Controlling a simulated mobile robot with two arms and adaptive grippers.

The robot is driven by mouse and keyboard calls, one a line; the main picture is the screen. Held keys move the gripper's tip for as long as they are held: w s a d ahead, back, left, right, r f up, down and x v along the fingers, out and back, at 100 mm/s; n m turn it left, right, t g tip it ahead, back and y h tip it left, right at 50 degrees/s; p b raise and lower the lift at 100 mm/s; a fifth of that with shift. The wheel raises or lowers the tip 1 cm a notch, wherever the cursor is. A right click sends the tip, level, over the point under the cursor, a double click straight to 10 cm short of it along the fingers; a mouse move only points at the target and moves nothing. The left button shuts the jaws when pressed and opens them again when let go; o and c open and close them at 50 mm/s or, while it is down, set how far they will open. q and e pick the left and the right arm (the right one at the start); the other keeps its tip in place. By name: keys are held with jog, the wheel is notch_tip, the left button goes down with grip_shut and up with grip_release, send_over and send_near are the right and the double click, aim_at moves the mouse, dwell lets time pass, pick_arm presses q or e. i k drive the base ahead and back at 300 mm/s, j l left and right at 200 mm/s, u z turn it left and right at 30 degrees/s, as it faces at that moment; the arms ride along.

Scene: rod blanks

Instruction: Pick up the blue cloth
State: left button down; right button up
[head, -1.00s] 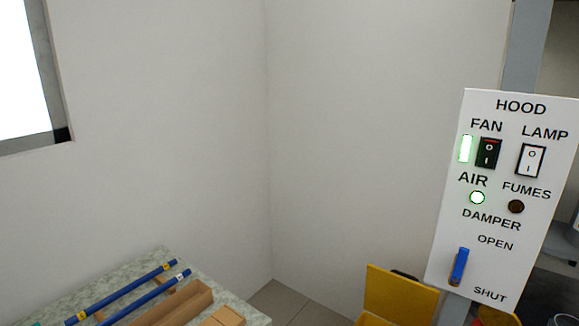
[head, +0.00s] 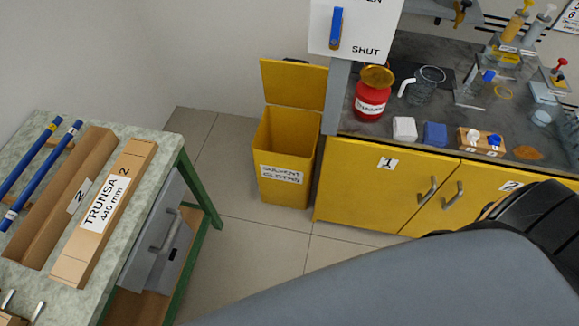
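A small blue folded block (head: 435,134), which looks like the blue cloth, lies near the front edge of the dark worktop above the yellow cabinet in the head view. A white folded piece (head: 404,129) lies just left of it, and a brown holder with small bottles (head: 481,141) stands to its right. Nothing is touching the blue cloth from above. A grey link and black joint of my own arm fill the lower right. Neither gripper's fingers show.
A red container (head: 371,100) stands left of the cloths. Glassware and pump bottles stand behind. A yellow lidded bin (head: 285,165) is open beside the yellow cabinet (head: 360,180). A green-legged table (head: 165,150) with blue rods and boxes stands left. Floor between is clear.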

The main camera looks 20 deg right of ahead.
aim_at(435, 134)
jog(key=z, duration=1.9)
